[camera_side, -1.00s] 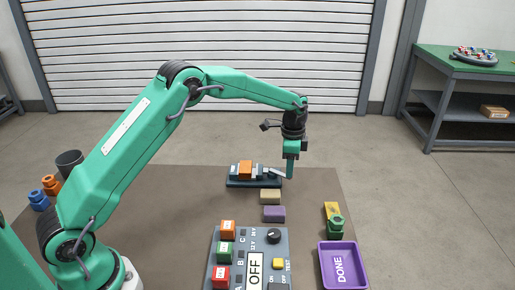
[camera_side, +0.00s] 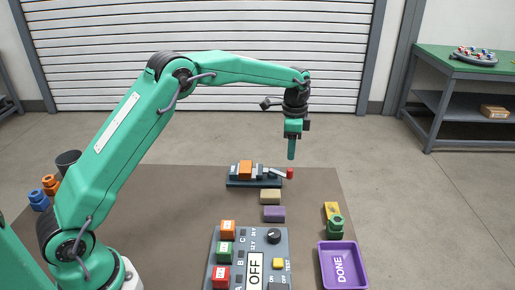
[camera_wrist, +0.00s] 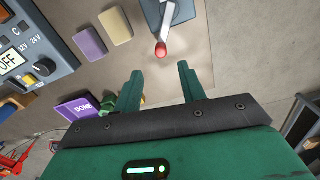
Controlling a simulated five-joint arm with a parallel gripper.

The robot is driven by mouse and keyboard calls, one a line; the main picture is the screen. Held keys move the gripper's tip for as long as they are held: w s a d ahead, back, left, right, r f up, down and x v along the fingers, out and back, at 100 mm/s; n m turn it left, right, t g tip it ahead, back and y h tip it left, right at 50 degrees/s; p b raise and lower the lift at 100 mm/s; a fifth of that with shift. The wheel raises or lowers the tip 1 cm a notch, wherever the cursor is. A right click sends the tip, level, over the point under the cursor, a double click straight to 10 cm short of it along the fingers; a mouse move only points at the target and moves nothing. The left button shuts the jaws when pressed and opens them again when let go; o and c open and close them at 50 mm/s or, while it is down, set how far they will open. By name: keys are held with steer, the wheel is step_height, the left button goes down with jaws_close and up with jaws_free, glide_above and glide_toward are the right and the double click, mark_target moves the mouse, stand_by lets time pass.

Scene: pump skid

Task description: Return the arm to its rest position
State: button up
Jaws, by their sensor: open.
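My gripper (camera_side: 291,150) hangs pointing down above the far right part of the brown table, higher than everything on it. In the wrist view my gripper (camera_wrist: 160,88) has its two green fingers apart with nothing between them. The pump or clamp unit (camera_side: 252,182), with an orange block on it, stands below and left of my gripper. Its lever with a red knob (camera_side: 290,174) sticks out to the right. The red knob also shows in the wrist view (camera_wrist: 161,50), beyond the fingertips and apart from them.
A control panel (camera_side: 250,262) reading OFF stands at the front. A tan block (camera_side: 271,197) and a purple block (camera_side: 274,214) lie behind it. A purple DONE tray (camera_side: 342,266) and a green fitting (camera_side: 336,225) are at right. A dark cup (camera_side: 69,163) stands at left.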

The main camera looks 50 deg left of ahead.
steer(key=s+a+r+n+t, duration=0.1)
steer(key=s+r+n+t, duration=0.3)
steer(key=s+r, duration=1.15)
steer(key=s+f+n, duration=0.1)
steer(key=s+n, duration=0.2)
steer(key=s, duration=0.7)
steer(key=s+a+f+n+t, duration=0.1)
steer(key=s+f+n, duration=0.1)
steer(key=s, duration=0.8)
steer(key=shift+s+f+n+t, duration=0.15)
steer(key=shift+s+n+t, duration=0.15)
steer(key=shift+n, duration=0.4)
steer(key=shift+a, duration=0.1)
